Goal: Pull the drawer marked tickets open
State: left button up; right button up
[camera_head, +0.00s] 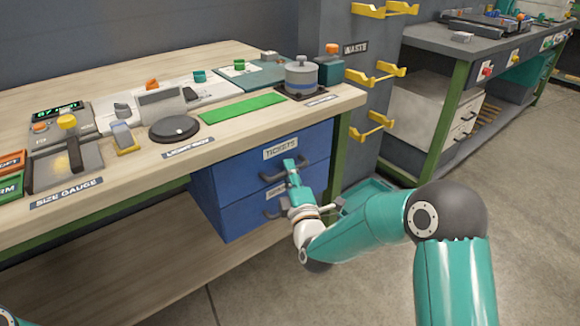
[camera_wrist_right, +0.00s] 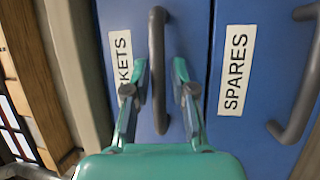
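The blue tickets drawer (camera_head: 310,145) is the upper drawer under the bench and looks closed. Its label (camera_head: 280,148) reads TICKETS. My right gripper (camera_head: 289,166) is at the drawer's dark handle (camera_head: 267,178). In the right wrist view the two teal fingertips (camera_wrist_right: 160,78) are apart, one on each side of the tickets handle (camera_wrist_right: 157,38). I cannot tell whether either finger touches it. Below is the spares drawer (camera_head: 240,215), also seen with its label in the wrist view (camera_wrist_right: 236,70). My left gripper is not in view.
The wooden bench top (camera_head: 100,95) overhangs the drawers and carries a size gauge (camera_head: 65,160), a light box (camera_head: 174,128) and a grey pot (camera_head: 301,75). A green bench leg (camera_head: 338,150) stands right of the drawers. Open floor (camera_head: 530,190) lies to the right.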

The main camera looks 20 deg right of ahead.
jog(key=shift+w, duration=0.1)
grip_shut()
jog(key=shift+f, duration=0.15)
